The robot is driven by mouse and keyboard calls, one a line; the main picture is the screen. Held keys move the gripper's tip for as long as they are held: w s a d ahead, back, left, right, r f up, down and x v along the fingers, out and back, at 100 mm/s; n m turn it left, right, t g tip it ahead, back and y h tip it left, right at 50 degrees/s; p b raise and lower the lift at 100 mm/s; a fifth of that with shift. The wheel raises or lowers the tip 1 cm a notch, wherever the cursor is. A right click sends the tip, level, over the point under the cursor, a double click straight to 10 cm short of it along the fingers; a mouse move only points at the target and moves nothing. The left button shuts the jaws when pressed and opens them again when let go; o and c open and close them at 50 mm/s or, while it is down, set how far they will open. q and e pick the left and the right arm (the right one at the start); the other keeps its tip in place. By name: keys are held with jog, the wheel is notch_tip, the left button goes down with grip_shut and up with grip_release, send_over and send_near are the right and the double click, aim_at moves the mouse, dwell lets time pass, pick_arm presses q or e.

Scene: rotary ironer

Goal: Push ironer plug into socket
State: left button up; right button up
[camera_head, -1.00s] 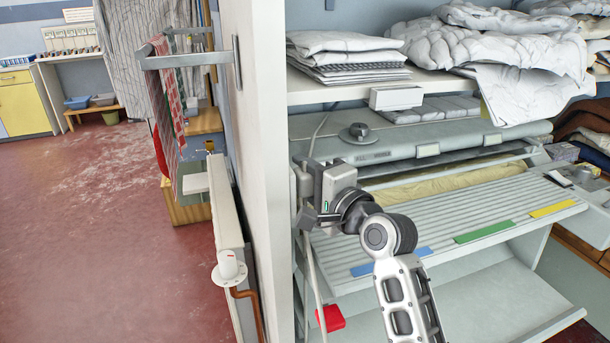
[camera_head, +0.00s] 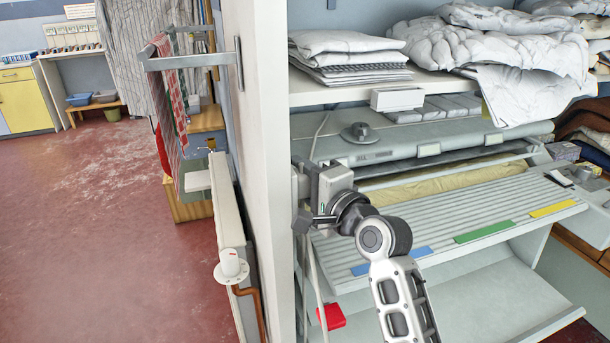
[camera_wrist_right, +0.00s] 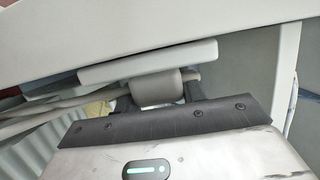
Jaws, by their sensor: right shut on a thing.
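My right gripper (camera_head: 314,190) is shut on the grey ironer plug (camera_wrist_right: 157,88), up against the side wall by the ironer. In the right wrist view the plug's rounded body sits between the dark fingers. The pale socket plate (camera_wrist_right: 150,62) lies just beyond the plug on the wall, and the two look touching or almost so. Whether the pins are in the socket is hidden. In the head view the socket (camera_head: 297,184) shows as a light block on the wall edge, left of my gripper, which hides the plug. My left gripper is not in view.
The ironer's slatted feed board (camera_head: 450,215) spreads to the right, behind my right arm. A cord (camera_head: 311,265) hangs below the gripper, near a red piece (camera_head: 331,317). A shelf of folded linen (camera_head: 345,50) is above. The white wall (camera_head: 256,150) bounds the left.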

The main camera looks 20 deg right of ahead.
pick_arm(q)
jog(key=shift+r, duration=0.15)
pick_arm(e)
jog(key=shift+a, duration=0.2)
jog(key=o, duration=1.1)
jog(key=shift+c, duration=0.2)
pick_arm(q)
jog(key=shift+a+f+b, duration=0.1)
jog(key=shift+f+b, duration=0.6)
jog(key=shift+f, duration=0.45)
pick_arm(e)
jog(key=v, duration=1.6)
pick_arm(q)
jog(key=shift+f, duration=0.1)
